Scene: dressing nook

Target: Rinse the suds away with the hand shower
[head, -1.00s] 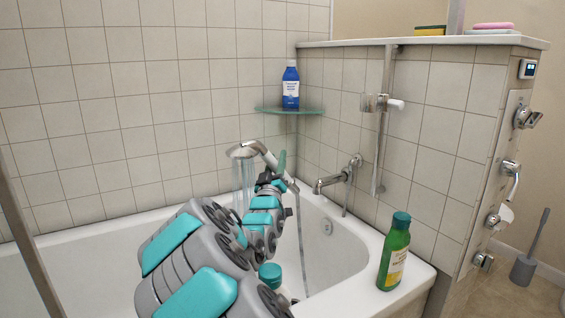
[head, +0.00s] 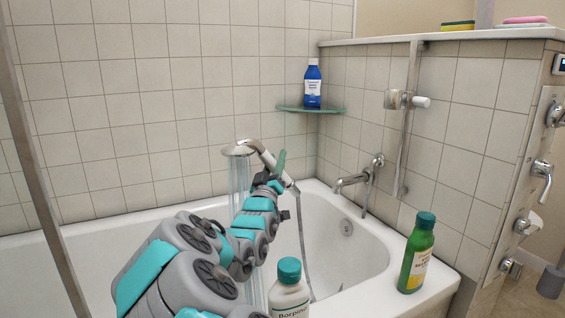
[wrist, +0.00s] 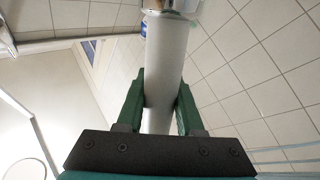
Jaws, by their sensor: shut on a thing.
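The hand shower (head: 257,153) is in my gripper (head: 275,171), held above the bathtub, with its head to the left. Water streams (head: 238,185) fall from the head into the tub. In the wrist view the green fingers of my gripper (wrist: 160,100) are shut on the pale handle of the hand shower (wrist: 165,60). The hose (head: 302,232) hangs from the handle down into the tub. The white bathtub (head: 385,285) shows its right inner end clear; my arm hides much of the left and near part. I cannot make out suds.
A white bottle with a teal cap (head: 290,292) stands close to my arm at the front. A green bottle (head: 416,255) stands on the tub's right rim. A blue bottle (head: 312,84) is on the glass corner shelf (head: 300,109). A tap (head: 350,181) and slide rail (head: 407,130) are on the wall.

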